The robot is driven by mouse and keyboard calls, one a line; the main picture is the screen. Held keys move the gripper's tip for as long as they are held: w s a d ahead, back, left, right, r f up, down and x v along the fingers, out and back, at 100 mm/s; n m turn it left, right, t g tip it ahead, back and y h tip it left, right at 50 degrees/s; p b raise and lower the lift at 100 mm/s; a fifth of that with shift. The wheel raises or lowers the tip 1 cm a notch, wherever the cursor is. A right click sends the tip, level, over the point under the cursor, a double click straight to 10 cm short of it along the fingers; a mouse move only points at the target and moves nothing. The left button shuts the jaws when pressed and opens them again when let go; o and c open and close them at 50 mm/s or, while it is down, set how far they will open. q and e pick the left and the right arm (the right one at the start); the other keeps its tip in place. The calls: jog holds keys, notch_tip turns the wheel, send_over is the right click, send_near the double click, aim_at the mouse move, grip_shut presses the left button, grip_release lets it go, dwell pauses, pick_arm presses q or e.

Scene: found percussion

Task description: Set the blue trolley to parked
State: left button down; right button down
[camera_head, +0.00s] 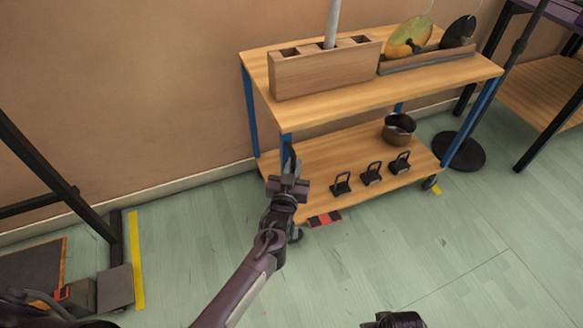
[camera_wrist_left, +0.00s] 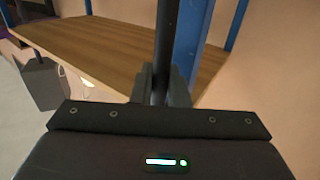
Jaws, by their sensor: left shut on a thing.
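The blue trolley (camera_head: 430,88) has blue posts, two wooden shelves and casters, and stands along the wall. My left gripper (camera_head: 289,172) is at its front left post, level with the lower shelf. In the left wrist view the fingers (camera_wrist_left: 160,85) are shut on a dark upright bar (camera_wrist_left: 166,35) beside the blue post (camera_wrist_left: 192,40). The bar's ends are hidden. A dark part of my own body (camera_head: 395,320) shows at the bottom edge of the head view, perhaps my right gripper; its fingers cannot be made out.
A wooden block (camera_head: 325,75) and cymbals (camera_head: 408,38) are on the top shelf; a pot (camera_head: 398,129) and several black clamps are below. A red-black patch (camera_head: 325,218) lies by the front. Yellow tape (camera_head: 137,260) marks the left floor. A round black base (camera_head: 459,150) stands right.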

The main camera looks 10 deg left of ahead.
pick_arm(q)
jog(key=shift+d+r, duration=0.15)
jog(key=shift+d, duration=0.05)
pick_arm(e)
jog(key=shift+r, duration=0.15)
pick_arm(q)
jog(key=c, duration=1.7)
grip_release()
jog(key=shift+o, duration=1.1)
jog(key=shift+w+d, duration=0.15)
pick_arm(e)
jog(key=shift+w+d, duration=0.15)
